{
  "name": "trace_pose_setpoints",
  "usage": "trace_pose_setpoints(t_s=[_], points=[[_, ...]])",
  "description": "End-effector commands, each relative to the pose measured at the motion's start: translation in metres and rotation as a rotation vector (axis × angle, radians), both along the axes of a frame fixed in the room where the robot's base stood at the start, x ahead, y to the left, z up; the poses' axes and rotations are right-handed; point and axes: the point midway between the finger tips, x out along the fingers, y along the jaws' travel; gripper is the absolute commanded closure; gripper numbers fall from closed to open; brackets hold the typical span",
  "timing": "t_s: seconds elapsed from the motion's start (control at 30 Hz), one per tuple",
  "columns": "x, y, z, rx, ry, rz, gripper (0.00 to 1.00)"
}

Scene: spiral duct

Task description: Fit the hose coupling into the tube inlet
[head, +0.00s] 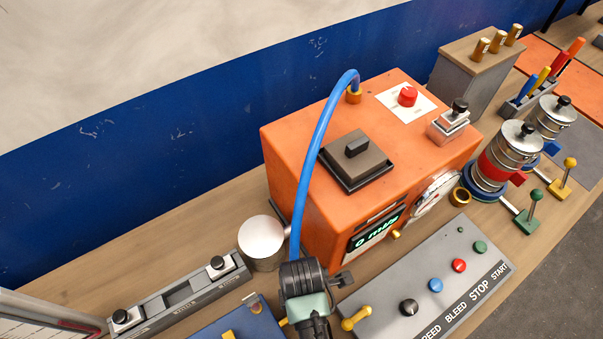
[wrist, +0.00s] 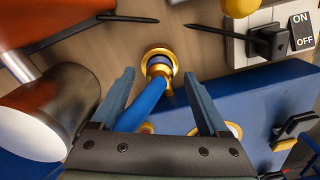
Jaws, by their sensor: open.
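A blue hose (head: 312,130) rises from a brass fitting (head: 354,96) on top of the orange machine (head: 300,150), arches over and drops behind my wrist. In the wrist view the hose (wrist: 147,105) runs between the fingers of my gripper (wrist: 158,73) to a brass ring-shaped piece (wrist: 158,54) at the wooden bench. My gripper is open, one finger on each side of the hose. The ring shows a dark blue centre; I cannot tell whether it is the coupling, the inlet or both together. My wrist hides this end in the head view.
A metal cylinder (head: 262,238) stands close to the left, also large in the wrist view (wrist: 45,112). A grey control panel (head: 420,285) lies to the right, a blue box (head: 235,318) in front. A grey rail (head: 175,293) lies left. Canisters (head: 505,155) stand far right.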

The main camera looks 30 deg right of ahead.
Motion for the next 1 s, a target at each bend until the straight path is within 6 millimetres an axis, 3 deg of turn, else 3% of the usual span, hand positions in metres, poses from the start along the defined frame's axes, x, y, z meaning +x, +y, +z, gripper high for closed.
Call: trace_pose_setpoints(t_s=[0.33,0.77,1.0], points=[[0.0000,0.0000,-0.0072,0.000,-0.001,0.000,0.22],[0.0000,0.0000,-0.0069,0.000,-0.001,0.000,1.00],[0.0003,0.0000,-0.0065,-0.001,-0.002,-0.001,1.00]])
